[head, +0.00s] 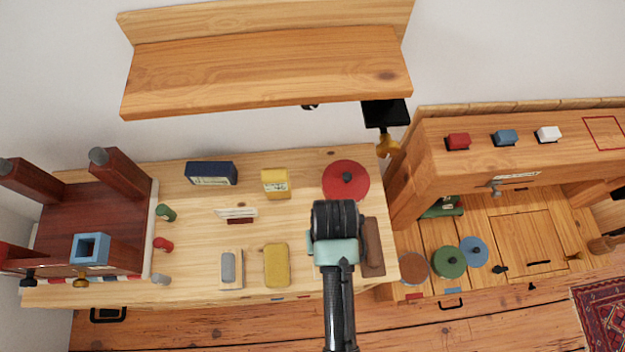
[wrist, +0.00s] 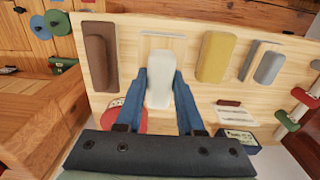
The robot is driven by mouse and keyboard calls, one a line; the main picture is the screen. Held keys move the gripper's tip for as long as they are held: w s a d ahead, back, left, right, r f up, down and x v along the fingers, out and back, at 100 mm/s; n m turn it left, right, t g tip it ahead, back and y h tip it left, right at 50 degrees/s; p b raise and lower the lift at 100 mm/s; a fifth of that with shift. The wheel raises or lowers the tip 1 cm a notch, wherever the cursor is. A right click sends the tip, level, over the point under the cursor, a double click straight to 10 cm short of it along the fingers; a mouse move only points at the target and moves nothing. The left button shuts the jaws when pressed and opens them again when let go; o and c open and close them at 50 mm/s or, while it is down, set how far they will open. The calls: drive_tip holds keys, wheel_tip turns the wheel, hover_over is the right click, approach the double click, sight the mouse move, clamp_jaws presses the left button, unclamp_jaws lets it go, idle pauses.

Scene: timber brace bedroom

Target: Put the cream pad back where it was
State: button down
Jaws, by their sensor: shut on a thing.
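The cream pad (wrist: 160,82) is between the two blue fingers of my gripper (wrist: 162,100) in the wrist view. The gripper is shut on it. The pad points away from the palm, over the pale wooden table (wrist: 215,95). A thin pale outline (wrist: 170,34) shows on the table behind its far end. The place lies between a brown pad (wrist: 100,55) and a yellow pad (wrist: 217,56). I cannot tell whether the pad touches the table. In the head view my gripper (head: 336,252) is over the table beside the brown pad (head: 372,247), and hides the cream pad.
The yellow pad (head: 277,265) and a grey pad on a pale block (head: 229,268) lie left of my gripper. A red disc (head: 346,180) lies behind it. A yellow box (head: 275,183) and dark clock (head: 211,173) stand farther back. A shelf (head: 265,75) overhangs the wall side.

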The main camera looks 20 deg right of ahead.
drive_tip(key=shift+w, duration=0.3)
wheel_tip(320, 180, down, 5)
drive_tip(key=shift+s, duration=0.15)
drive_tip(key=shift+f, duration=2.4)
drive_tip(key=shift+f, duration=0.15)
drive_tip(key=c, duration=0.5)
unclamp_jaws()
